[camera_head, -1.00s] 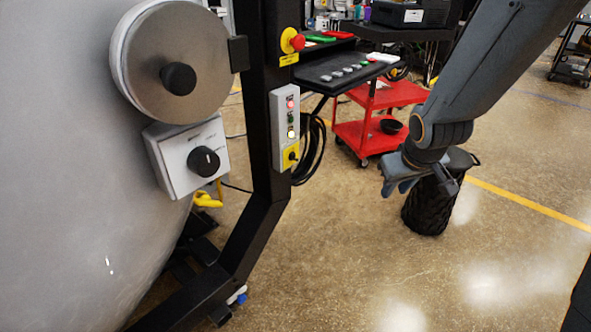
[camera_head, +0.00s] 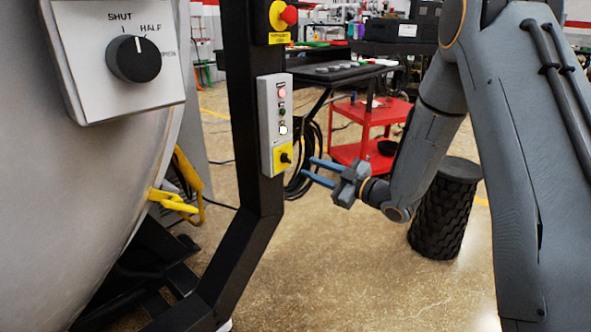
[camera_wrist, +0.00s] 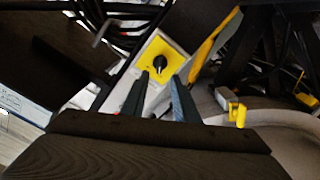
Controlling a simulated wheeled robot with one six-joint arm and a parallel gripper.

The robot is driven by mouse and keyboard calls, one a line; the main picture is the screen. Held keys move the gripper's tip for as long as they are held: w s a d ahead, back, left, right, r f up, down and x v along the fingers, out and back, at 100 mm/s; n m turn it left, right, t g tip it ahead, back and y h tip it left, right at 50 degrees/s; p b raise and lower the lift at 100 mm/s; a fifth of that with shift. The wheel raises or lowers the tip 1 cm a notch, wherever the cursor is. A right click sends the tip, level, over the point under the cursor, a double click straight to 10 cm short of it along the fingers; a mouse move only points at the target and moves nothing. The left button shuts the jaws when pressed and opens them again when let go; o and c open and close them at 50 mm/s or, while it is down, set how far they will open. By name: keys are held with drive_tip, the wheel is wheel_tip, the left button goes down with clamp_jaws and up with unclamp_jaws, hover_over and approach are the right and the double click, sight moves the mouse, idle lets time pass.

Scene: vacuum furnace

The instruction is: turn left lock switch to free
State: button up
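A lock switch (camera_head: 285,157) with a small black knob sits on a yellow plate at the bottom of the narrow grey control box (camera_head: 268,110) on the black post. The wrist view also shows the black knob (camera_wrist: 160,62) on its yellow plate, just beyond the fingertips. My gripper (camera_head: 311,170) is open and empty, its two blue-grey fingers pointing left at the switch. A small gap shows between fingertips and switch in the head view. In the wrist view my gripper (camera_wrist: 160,80) has one finger on each side of the knob's line. The lettering by the knob is unreadable.
A larger black knob (camera_head: 134,59) marked SHUT and HALF is on the furnace at the left. A red emergency button (camera_head: 288,15) is above the control box. Black cables (camera_head: 308,155) hang behind the post. A red cart (camera_head: 360,130) and dark ribbed stool (camera_head: 442,210) stand behind.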

sight(289, 159)
drive_tip(key=x, duration=0.7)
drive_tip(key=shift+w+a+b, duration=0.15)
drive_tip(key=shift+a+b, duration=0.05)
drive_tip(key=shift+b, duration=0.15)
clamp_jaws()
